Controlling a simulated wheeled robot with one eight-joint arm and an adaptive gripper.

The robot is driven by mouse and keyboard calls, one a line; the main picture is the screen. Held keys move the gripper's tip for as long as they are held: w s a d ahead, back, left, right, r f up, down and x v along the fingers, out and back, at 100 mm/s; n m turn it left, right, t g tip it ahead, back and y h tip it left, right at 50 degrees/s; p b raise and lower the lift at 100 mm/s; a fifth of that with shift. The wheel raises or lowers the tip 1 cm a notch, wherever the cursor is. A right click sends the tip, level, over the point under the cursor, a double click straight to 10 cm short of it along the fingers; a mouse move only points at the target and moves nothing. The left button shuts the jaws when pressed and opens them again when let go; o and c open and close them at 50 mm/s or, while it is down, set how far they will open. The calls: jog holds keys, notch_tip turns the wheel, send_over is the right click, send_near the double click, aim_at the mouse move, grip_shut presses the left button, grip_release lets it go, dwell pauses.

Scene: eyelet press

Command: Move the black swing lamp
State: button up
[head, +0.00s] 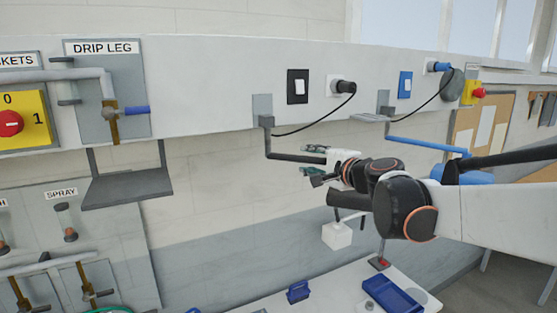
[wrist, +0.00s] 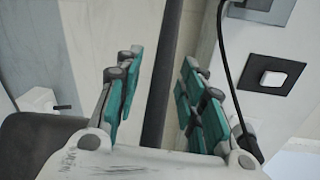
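My gripper (head: 318,160) is at the outer part of the lamp arm. In the wrist view, the dark bar (wrist: 164,70) passes between the teal fingers of my gripper (wrist: 158,95). The fingers are open, with gaps visible on both sides of the bar. The dark shade (wrist: 38,145) shows at the lower left there.
A blue swing lamp (head: 430,145) is mounted to the right, behind my arm. A black switch plate (head: 298,87) and a plug with cable (head: 344,87) sit above. A grey shelf (head: 128,187) is left. A white box (head: 336,236) and a table with blue trays (head: 392,296) are below.

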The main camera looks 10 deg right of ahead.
jog(key=shift+s, duration=0.1)
grip_shut()
jog(key=shift+w+d, duration=0.1)
jog(key=shift+w, duration=0.1)
jog(key=shift+w+d+n+g+y+b, duration=0.25)
jog(key=shift+w+n+y, duration=0.15)
jog(key=shift+y, duration=0.15)
jog(key=shift+w+d+n+g+y+b, duration=0.15)
jog(key=shift+w+n+y+b, duration=0.2)
jog(key=shift+y, duration=0.2)
jog(key=w+n+g+y+b, duration=0.1)
jog(key=w+n+g+y, duration=0.4)
jog(key=w+n+y, duration=0.1)
jog(key=shift+w+g+y, duration=0.25)
jog(key=shift+g+y, duration=0.05)
jog(key=shift+g, duration=0.1)
jog(key=shift+n, duration=0.25)
